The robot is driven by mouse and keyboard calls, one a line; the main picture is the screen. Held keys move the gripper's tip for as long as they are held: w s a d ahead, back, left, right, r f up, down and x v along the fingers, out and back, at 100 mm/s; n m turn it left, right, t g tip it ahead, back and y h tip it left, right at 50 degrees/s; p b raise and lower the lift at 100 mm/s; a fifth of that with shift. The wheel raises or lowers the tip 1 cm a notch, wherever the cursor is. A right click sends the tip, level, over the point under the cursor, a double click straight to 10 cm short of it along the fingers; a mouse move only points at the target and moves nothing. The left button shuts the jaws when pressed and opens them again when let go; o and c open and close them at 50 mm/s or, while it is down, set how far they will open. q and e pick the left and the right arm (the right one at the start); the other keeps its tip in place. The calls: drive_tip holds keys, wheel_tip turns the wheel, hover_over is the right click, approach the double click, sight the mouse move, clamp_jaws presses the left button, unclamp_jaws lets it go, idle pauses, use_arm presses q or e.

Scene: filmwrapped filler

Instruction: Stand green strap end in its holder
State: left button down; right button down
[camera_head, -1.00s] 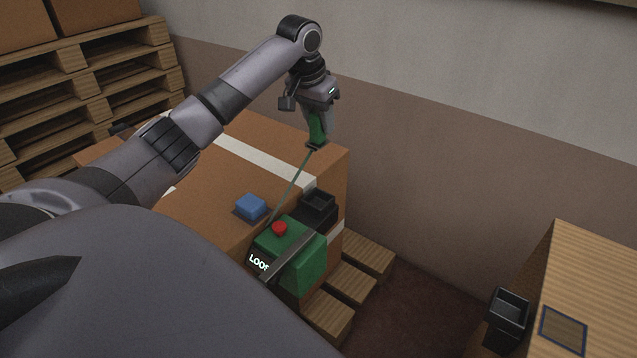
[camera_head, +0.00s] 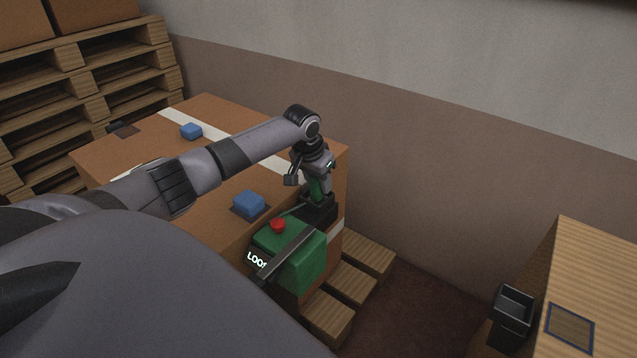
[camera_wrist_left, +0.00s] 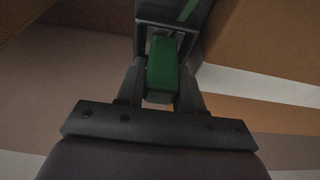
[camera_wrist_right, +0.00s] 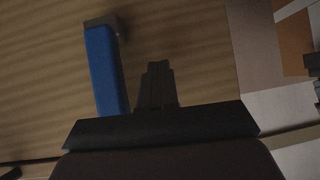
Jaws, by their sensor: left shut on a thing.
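My left gripper (camera_head: 317,188) is shut on the green strap end (camera_wrist_left: 162,68), which stands roughly upright between its fingers. The gripper is low over the black open-topped holder (camera_head: 320,212) beside the green strapping machine (camera_head: 304,266). In the left wrist view the dark holder (camera_wrist_left: 145,12) lies just past the strap end. The fingers hide the strap end's lower part in the head view, so I cannot tell how deep it sits. My right gripper (camera_wrist_right: 156,68) shows only in its wrist view, with its fingers together and nothing between them.
Blue blocks (camera_head: 249,203) sit on the taped cardboard box (camera_head: 215,184). The machine has a red button (camera_head: 278,225). A second black bin (camera_head: 512,306) is beside the wooden crate (camera_head: 605,290) at right. A blue bar (camera_wrist_right: 105,70) is left of my right fingers.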

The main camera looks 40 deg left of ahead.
use_arm(q)
drive_tip(key=shift+f, duration=0.1)
drive_tip(key=c, duration=0.7)
unclamp_jaws()
drive_tip(key=shift+f, duration=0.1)
